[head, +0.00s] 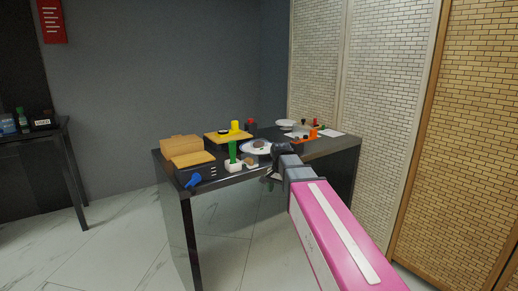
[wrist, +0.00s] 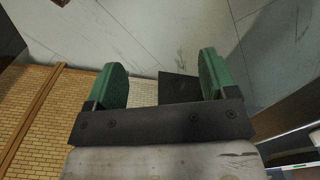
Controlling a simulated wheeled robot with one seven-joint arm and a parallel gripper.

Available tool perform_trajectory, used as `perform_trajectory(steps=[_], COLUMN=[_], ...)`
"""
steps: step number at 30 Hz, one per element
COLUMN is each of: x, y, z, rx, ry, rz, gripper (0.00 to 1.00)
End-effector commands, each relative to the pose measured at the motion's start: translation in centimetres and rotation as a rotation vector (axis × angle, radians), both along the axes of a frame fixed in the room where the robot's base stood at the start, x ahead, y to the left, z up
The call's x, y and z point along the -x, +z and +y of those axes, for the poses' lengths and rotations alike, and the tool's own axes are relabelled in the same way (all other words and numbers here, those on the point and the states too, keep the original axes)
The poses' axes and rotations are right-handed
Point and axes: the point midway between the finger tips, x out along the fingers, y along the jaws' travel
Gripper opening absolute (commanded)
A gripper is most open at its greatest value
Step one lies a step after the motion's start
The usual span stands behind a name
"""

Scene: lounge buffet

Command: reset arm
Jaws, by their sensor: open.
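My gripper shows in the wrist view (wrist: 160,82) with its two green fingers wide apart and nothing between them. In the head view my pink arm reaches forward from the lower right, and its dark end (head: 277,170) is at the near edge of the dark buffet table (head: 185,192). The fingers are too small to make out there. The wrist view looks past the fingers at the pale floor and a brick-patterned panel.
The table holds a wooden box (head: 180,145), a blue item (head: 193,181), a green bottle-like item (head: 233,152), a white plate (head: 256,148) and an orange item (head: 302,135). A second dark table (head: 60,130) stands at left. Brick-patterned panels (head: 385,90) stand at right. Floor between the tables is clear.

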Motion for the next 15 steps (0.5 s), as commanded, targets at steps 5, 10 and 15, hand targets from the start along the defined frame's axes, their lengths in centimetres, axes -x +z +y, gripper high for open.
perform_trajectory(steps=[5,10,15], x=[3.3,6.5,10.0], y=[-6.3,-11.4,-15.9], z=[-3.1,-5.6,-7.9], rx=[0.000,0.001,0.001], ry=[0.135,0.268,0.400], rz=[0.004,0.004,0.001], gripper=[0.78,0.78,0.78])
